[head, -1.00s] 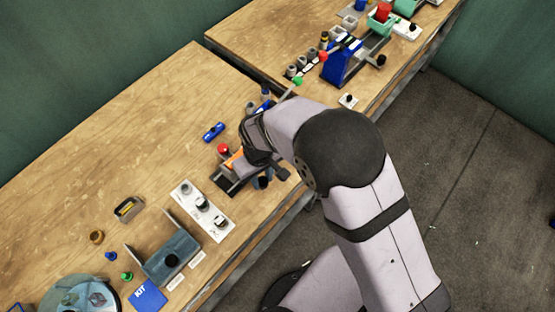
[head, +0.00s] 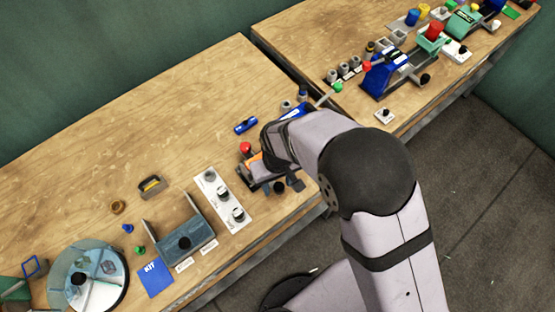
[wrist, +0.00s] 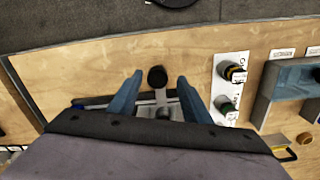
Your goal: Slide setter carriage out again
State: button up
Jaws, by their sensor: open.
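The setter carriage (wrist: 163,111) shows in the wrist view as a metal piece on a rail, with a grey stem and a round black knob (wrist: 157,78). My gripper (wrist: 159,79) is open. Its two blue fingers stand on either side of the knob and stem, with a visible gap on both sides. In the head view my gripper (head: 283,185) is low over the setter, near the bench's front edge. The setter's red knob (head: 245,147) shows there, but my wrist hides much of the carriage. I cannot tell how far along its rail the carriage sits.
A white strip (head: 236,211) with several black-topped parts lies close to the setter. Beyond it stand a grey-blue bracket (head: 180,247) and a blue KIT card (head: 155,278). A blue press (head: 383,76) is on the other bench. The bench's back left is clear.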

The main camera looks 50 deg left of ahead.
jog(key=shift+r+b, duration=1)
jog(key=shift+r, duration=2.55)
jog(key=shift+a, duration=0.1)
jog(key=s+d+f+h, duration=0.2)
jog(key=d+f, duration=0.1)
jog(key=d, duration=1)
jog(key=w+d+r+m, duration=0.2)
jog(key=w+d+m, duration=0.2)
jog(key=d, duration=0.6)
jog(key=w+d+r+m+y, duration=0.1)
jog(key=w+d+r+m, duration=0.2)
jog(key=d, duration=0.6)
jog(key=w+d+r+m+y, duration=0.1)
jog(key=w+d+r+m, duration=0.2)
jog(key=w+d+m, duration=0.4)
jog(key=d+m, duration=0.1)
jog(key=d, duration=0.2)
jog(key=shift+w+d, duration=0.2)
jog(key=shift+d, duration=0.15)
